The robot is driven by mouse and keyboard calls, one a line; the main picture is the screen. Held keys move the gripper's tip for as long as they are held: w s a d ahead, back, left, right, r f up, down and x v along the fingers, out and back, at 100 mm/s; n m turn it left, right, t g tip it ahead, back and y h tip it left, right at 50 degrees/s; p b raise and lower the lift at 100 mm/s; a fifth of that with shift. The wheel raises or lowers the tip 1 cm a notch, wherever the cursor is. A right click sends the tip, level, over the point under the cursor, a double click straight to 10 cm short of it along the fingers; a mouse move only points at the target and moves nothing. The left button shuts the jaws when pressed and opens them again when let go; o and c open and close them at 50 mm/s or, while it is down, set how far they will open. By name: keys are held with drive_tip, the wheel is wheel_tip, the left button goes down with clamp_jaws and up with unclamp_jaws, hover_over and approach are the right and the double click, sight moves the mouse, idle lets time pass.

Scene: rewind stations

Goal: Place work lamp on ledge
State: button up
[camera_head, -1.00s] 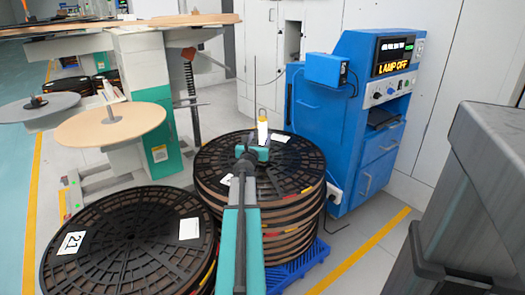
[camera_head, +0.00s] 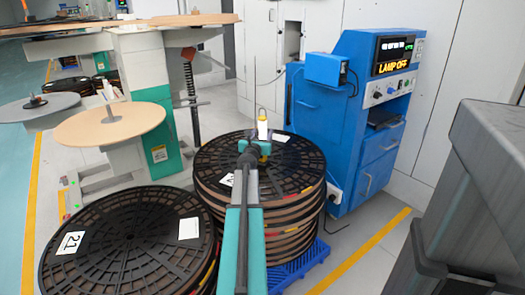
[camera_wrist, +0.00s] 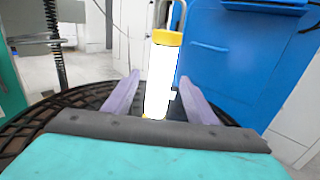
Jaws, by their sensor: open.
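The work lamp (camera_head: 262,128) is a white cylinder with a yellow cap and a wire hook on top. It stands upright on the black top reel of the taller reel stack (camera_head: 291,176). In the wrist view the lamp (camera_wrist: 161,75) rises between the two pale purple fingers of my gripper (camera_wrist: 160,78), which is open. The head view shows my gripper (camera_head: 262,147) low at the lamp, over the reel. I cannot tell whether a finger touches the lamp. I cannot tell which surface is the ledge.
A blue cabinet (camera_head: 318,118) with a "LAMP OFF" display (camera_head: 393,68) stands behind and right of the stack. A small blue box (camera_head: 326,68) juts from its upper left. A lower reel stack (camera_head: 125,245) is at left, a grey bin (camera_head: 470,210) at right.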

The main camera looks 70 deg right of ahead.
drive_tip(key=shift+w+d, duration=0.1)
drive_tip(key=shift+d, duration=0.95)
drive_tip(key=shift+c, duration=0.3)
clamp_jaws()
